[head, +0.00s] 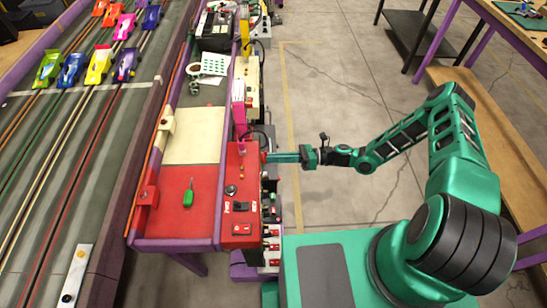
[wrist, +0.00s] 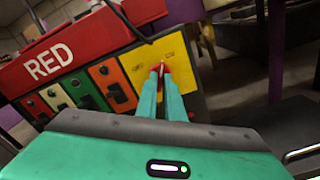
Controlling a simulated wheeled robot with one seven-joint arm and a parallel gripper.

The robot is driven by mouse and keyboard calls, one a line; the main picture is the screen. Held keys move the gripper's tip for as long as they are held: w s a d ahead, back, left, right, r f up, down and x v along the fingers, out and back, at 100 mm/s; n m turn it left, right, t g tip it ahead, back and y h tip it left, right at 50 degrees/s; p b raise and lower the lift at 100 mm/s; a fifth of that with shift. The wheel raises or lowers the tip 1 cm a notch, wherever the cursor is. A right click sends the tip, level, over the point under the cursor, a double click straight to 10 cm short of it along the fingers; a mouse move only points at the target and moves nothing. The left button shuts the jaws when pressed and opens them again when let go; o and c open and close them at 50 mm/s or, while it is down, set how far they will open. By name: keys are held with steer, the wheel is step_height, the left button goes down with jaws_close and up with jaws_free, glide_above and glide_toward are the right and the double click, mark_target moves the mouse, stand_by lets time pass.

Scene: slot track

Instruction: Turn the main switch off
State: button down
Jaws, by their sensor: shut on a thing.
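The control box is red on top (head: 238,190) and reads "RED" on its side (wrist: 52,66). Its side carries a row of coloured panels, with a yellow panel (wrist: 180,58) at the right end. My gripper (head: 268,157) reaches from the right to the side of the box. In the wrist view my gripper (wrist: 161,72) is shut on a small red piece (wrist: 162,67) in front of the yellow panel. This looks like the lever of the main switch. The fingers hide most of it, and its position cannot be read.
The slot track (head: 85,130) with several toy cars lies at the left. A green-handled screwdriver (head: 188,194) lies on the red tray beside the box. A black cable (wrist: 126,22) hangs above the panels. The floor (head: 340,85) behind my arm is clear.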

steer(key=shift+w+d+f+n, duration=0.1)
steer(key=shift+w+d+n, duration=0.05)
steer(key=shift+n, duration=3.55)
steer(key=shift+w+d+f+n, duration=0.1)
steer(key=shift+n, duration=3.6)
steer(key=c, duration=1.9)
jaws_free()
steer(key=shift+o, duration=0.2)
steer(key=shift+a+r, duration=0.1)
